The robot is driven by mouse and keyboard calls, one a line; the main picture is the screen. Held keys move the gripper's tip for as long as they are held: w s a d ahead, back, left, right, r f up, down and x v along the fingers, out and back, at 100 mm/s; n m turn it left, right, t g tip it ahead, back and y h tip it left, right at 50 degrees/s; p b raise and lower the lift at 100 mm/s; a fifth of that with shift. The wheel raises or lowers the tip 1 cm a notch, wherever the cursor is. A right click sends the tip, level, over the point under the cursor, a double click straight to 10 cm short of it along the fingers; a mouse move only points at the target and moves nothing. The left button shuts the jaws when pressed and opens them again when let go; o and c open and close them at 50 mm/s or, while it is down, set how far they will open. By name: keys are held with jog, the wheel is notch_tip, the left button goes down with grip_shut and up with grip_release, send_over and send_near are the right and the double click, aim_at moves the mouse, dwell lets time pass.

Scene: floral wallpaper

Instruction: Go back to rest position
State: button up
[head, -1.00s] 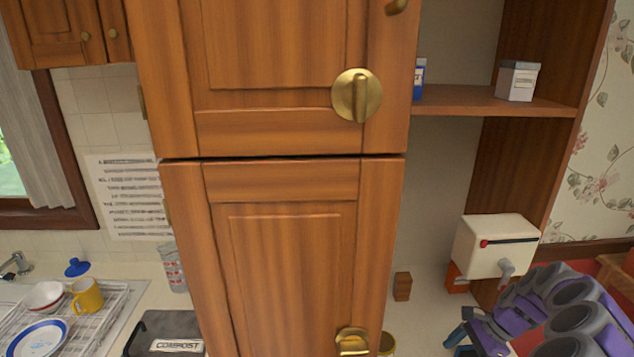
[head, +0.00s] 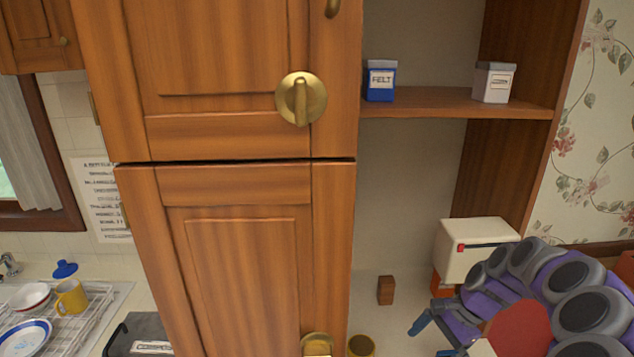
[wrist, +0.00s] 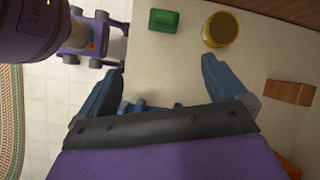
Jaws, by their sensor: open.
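My gripper (wrist: 162,85) is open in the wrist view, its two blue fingers spread wide with nothing between them. It hangs over a pale counter surface (wrist: 165,65). In the head view my purple and grey arm fills the lower right, and the blue fingers of my gripper (head: 432,335) show at its left side, below the white box. The gripper touches nothing that I can see.
A tall wooden cabinet (head: 245,240) with brass knobs stands left of my arm. A yellow cup (wrist: 221,30), a green block (wrist: 164,21) and a wooden block (wrist: 290,92) stand near the gripper. A white box (head: 475,249) stands behind the arm. A shelf (head: 440,101) holds two small boxes.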

jog(key=s+a+r+n+h, duration=0.2)
jog(key=s+a+r+n, duration=0.6)
jog(key=s+a+r, duration=0.4)
jog(key=s+f+n+h, duration=0.2)
jog(key=s, duration=0.8)
jog(key=s+f+n+g+h, duration=0.1)
jog(key=s+f+n+h, duration=0.1)
jog(key=s, duration=0.8)
jog(key=shift+n, duration=0.8)
jog(key=shift+a, duration=0.25)
jog(key=shift+c, duration=0.4)
